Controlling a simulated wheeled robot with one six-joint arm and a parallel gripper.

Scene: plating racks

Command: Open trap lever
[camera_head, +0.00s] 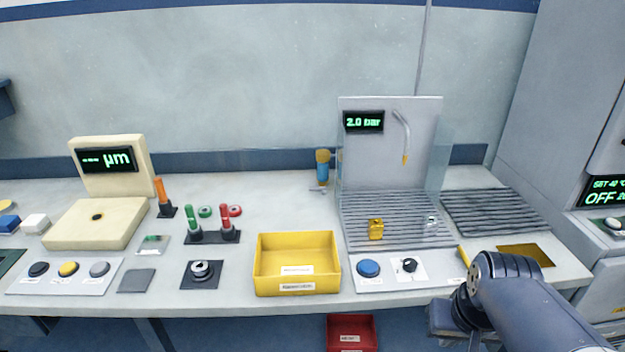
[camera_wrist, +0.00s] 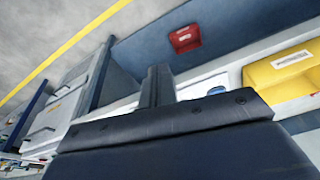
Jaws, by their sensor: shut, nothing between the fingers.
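No part is plainly marked as the trap lever. A short yellow bar (camera_head: 463,256), possibly the lever, stands at the right end of the rinse station, partly hidden behind my arm. My gripper (camera_wrist: 157,86) shows in the wrist view with its two dark fingers together, shut and empty. In the head view my wrist is at the counter's front edge, right of the white panel with the black knob (camera_head: 409,265). My fingertips cannot be made out there. The wrist view is tilted and shows no clear lever.
A yellow bin (camera_head: 297,287) stands on the counter, left of the blue button (camera_head: 368,268). A red bin (camera_head: 351,332) is below the counter edge. A yellow block (camera_head: 376,229) sits on the slatted tray (camera_head: 395,238) behind clear panels. A gold plate (camera_head: 526,256) lies at right.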

